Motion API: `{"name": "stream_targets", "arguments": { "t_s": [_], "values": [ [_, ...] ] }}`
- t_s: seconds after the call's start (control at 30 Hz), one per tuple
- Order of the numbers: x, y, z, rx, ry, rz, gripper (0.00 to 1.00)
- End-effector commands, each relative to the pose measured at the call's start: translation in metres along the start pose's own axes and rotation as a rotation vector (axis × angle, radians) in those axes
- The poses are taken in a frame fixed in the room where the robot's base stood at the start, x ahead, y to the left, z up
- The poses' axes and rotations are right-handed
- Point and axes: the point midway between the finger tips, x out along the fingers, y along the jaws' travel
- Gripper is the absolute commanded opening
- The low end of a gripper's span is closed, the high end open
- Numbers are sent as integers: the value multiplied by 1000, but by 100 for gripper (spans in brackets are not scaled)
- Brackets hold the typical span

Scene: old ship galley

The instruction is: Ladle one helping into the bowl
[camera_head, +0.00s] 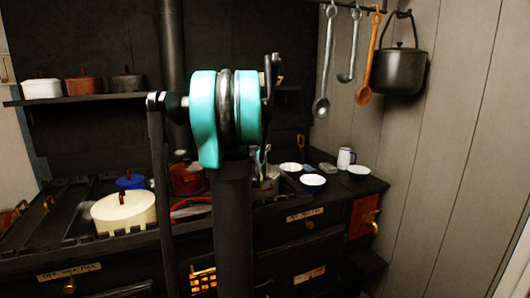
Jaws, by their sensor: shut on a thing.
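My arm's teal joint and dark link fill the middle of the view and hide much behind them. My gripper (262,154) shows only in part, just right of the link, shut on a slim grey upright piece that looks like a ladle handle.
Two more pale bowls (290,168) (358,173) and a white mug (346,158) stand near the stove's right end. A cream pot (124,211), a blue pot (130,181) and a red pot (187,178) are left. Utensils (321,106) and a dark cauldron (400,71) hang upper right.

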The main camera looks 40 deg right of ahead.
Motion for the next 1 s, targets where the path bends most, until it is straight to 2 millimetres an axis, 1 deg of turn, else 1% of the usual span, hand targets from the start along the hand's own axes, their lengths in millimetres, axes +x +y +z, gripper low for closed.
{"name": "stream_targets", "arguments": {
  "t_s": [1.0],
  "values": [
    [0, 0, -65, 0, 0, 0, 0]
  ]
}}
